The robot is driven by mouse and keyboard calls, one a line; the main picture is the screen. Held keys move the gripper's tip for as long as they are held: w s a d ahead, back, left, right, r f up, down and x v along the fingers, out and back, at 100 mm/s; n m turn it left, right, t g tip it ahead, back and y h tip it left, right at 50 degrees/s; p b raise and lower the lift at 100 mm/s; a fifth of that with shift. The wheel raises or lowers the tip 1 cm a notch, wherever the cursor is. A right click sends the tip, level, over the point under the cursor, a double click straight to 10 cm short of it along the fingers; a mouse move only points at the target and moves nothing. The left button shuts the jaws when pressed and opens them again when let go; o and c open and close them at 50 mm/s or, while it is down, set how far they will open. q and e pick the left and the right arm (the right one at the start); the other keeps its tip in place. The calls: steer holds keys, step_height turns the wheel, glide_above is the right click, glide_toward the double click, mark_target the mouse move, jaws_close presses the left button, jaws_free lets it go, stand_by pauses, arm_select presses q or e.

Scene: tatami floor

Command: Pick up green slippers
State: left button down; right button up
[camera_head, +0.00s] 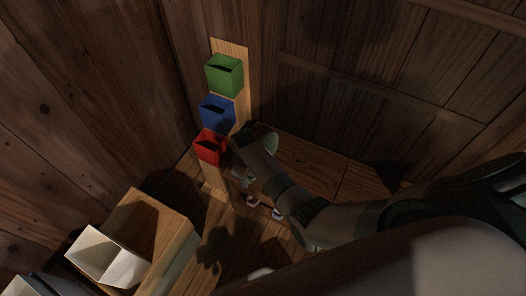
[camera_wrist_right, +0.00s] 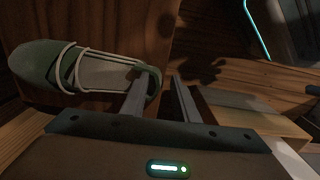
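A green slipper (camera_wrist_right: 80,75) with pale straps fills the left of the right wrist view, toe to the left. My right gripper (camera_wrist_right: 160,95) has its fingers close together at the heel, one over the insole and one outside, with the heel edge between them. In the head view the green slipper (camera_head: 268,141) shows partly behind my right gripper (camera_head: 243,142), whose fingers are hidden there. Small pale shapes (camera_head: 251,199) lie lower down beside my arm, perhaps straps of another slipper; they are too dark to tell. My left gripper is out of view.
A wooden post bears a green box (camera_head: 224,76), a blue box (camera_head: 217,111) and a red box (camera_head: 211,147), just left of my right gripper. A white open box (camera_head: 106,258) sits by a wooden block (camera_head: 160,222) at lower left. Wooden walls enclose the corner.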

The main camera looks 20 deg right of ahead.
jaws_close()
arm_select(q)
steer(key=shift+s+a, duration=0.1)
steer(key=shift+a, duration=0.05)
arm_select(e)
steer(key=shift+r, duration=0.2)
